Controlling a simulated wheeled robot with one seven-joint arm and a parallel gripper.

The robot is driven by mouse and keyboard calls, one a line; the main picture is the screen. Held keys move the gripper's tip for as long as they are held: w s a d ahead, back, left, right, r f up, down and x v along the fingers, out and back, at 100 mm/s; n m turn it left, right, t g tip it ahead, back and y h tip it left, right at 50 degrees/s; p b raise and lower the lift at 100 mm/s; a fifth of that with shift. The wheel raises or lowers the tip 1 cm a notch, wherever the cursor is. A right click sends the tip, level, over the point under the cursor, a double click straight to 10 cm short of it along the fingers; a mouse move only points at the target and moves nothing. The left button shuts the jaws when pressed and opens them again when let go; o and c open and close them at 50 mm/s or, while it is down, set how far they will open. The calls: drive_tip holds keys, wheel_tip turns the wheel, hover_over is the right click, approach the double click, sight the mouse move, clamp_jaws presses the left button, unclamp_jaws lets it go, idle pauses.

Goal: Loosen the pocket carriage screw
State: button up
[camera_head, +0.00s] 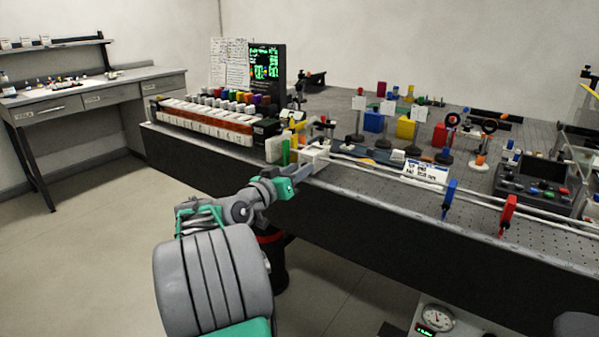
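A small white block (314,154) sits at the left end of two pale rails (385,172) along the bench's front edge; it may be the pocket carriage. I cannot make out a screw on it at this size. My gripper (304,169) is at the bench's front edge, just below and in front of this block. I cannot tell whether it touches the block. Its fingers are too small and partly hidden by my own wrist to show whether they are open or shut. I see nothing clearly held.
A blue holder (449,198) and a red holder (508,214) stand on the rails to the right. Green and yellow upright pieces (286,151) stand just left of the block. A long rack (215,118) with coloured knobs is further left. The floor at left is clear.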

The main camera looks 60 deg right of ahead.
drive_tip(key=shift+d, duration=0.4)
drive_tip(key=shift+c, duration=0.3)
clamp_jaws()
